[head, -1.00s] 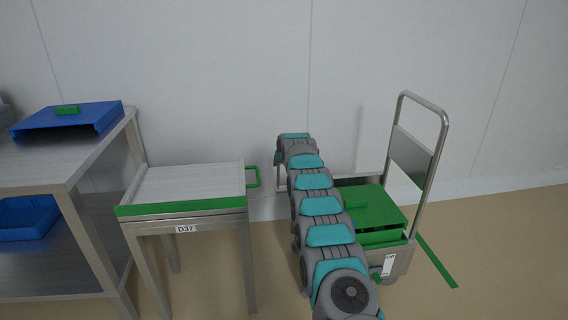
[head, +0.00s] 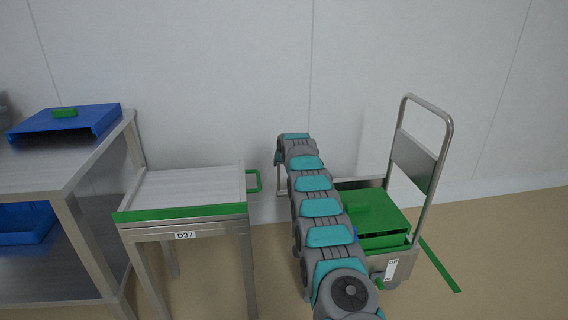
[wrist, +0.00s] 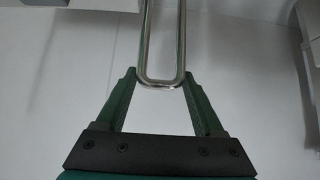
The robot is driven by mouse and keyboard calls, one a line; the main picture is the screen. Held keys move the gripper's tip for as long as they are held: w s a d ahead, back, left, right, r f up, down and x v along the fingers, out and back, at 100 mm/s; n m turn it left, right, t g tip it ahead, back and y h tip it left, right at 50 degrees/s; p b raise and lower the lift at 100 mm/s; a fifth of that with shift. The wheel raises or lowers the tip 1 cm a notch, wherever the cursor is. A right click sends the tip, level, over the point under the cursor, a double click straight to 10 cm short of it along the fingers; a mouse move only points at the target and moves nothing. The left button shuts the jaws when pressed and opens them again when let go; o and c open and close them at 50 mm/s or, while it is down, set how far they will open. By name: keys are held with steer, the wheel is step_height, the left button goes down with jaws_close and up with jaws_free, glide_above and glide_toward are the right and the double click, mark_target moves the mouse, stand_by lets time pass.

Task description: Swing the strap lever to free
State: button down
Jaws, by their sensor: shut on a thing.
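In the wrist view, a shiny metal U-shaped loop (wrist: 160,83), which looks like the strap lever, comes down from the top edge. My gripper (wrist: 159,78) is shut on its rounded lower end, with one green finger on each side. The upper part of the loop runs out of the picture. In the head view my arm covers the gripper, and I cannot make out the strap lever clearly there.
A green-lidded trolley (head: 400,262) with a tall metal push handle stands right of my arm. A steel table (head: 190,228) labelled D37 is to the left. A workbench (head: 75,165) with a blue cover (head: 85,120) is at far left. A white wall stands close behind.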

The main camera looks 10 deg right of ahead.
steer(key=shift+w+r, duration=0.1)
steer(key=shift+r, duration=0.05)
jaws_free()
steer(key=shift+b+v, duration=0.55)
steer(key=shift+v, duration=3.25)
